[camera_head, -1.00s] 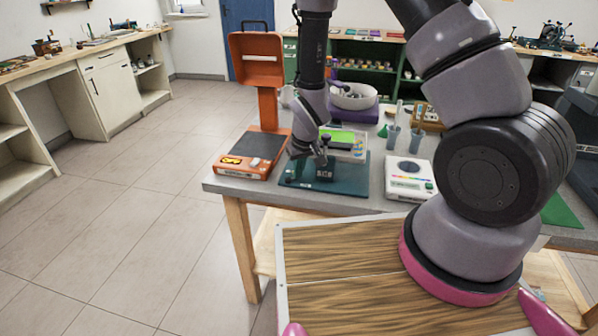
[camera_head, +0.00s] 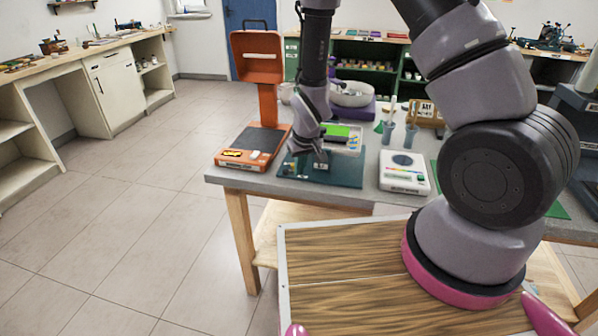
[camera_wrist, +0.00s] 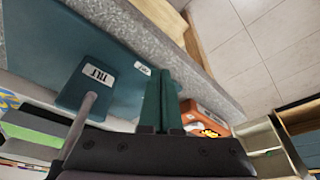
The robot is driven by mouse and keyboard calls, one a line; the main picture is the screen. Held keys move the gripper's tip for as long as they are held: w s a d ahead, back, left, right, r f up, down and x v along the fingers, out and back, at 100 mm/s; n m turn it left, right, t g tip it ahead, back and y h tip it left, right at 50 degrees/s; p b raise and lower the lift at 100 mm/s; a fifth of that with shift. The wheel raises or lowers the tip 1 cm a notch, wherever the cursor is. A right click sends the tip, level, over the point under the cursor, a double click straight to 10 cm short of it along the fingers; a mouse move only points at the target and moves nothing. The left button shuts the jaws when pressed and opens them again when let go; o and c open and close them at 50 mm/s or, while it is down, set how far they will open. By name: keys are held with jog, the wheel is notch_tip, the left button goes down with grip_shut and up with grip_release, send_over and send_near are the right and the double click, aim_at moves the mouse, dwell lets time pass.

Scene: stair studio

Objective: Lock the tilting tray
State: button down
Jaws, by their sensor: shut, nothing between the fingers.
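The tilting tray's teal base plate (camera_head: 345,179) lies near the front edge of the grey table. A tray with a green panel (camera_head: 340,130) shows behind my wrist, partly hidden. A dark block labelled TILT (camera_head: 320,163) stands on the plate; in the wrist view this block (camera_wrist: 97,77) has a grey rod joined to it. A small label (camera_wrist: 142,68) sits near the plate's edge, too blurred to read. My gripper (camera_wrist: 160,85) is shut and empty, beside the TILT block and over the plate's edge. In the head view my wrist hides its fingertips.
An orange scale-like device (camera_head: 262,140) stands left of the plate, and a white instrument (camera_head: 404,172) stands to its right. Floor (camera_head: 130,220) is clear at left.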

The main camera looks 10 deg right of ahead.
jog(key=shift+v, duration=1.05)
jog(key=v, duration=0.7)
jog(key=shift+r, duration=0.4)
jog(key=s+m+t+h, duration=0.1)
jog(key=m, duration=0.4)
jog(key=a+f+m+t+h, duration=0.1)
jog(key=m, duration=0.5)
jog(key=s+a+m+t+h, duration=0.1)
jog(key=m, duration=0.5)
jog(key=shift+s+a+f, duration=0.2)
jog(key=shift+s+f, duration=0.1)
